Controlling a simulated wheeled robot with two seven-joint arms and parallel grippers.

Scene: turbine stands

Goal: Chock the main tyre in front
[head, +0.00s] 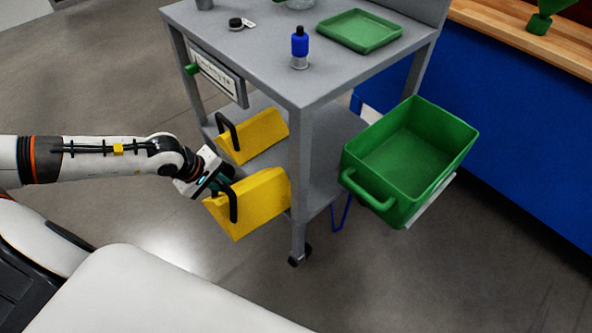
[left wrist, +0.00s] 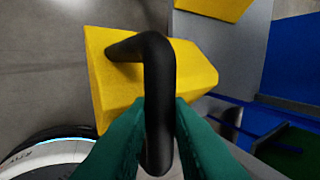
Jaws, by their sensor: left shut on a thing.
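Two yellow wheel chocks with black handles are at the grey trolley's lower shelf. My left gripper (head: 218,187) is shut on the black handle of the nearer chock (head: 262,203). In the left wrist view the green fingers (left wrist: 160,140) close on both sides of that handle, with the yellow chock (left wrist: 115,75) beyond it. The nearer chock juts out past the shelf's edge; I cannot tell whether it still touches the shelf. The farther chock (head: 262,137) sits on the shelf, and a corner of it (left wrist: 215,8) shows in the left wrist view. No tyre is in view. My right gripper is not in view.
A blue bench (head: 500,110) stands behind. Floor at the left is clear.

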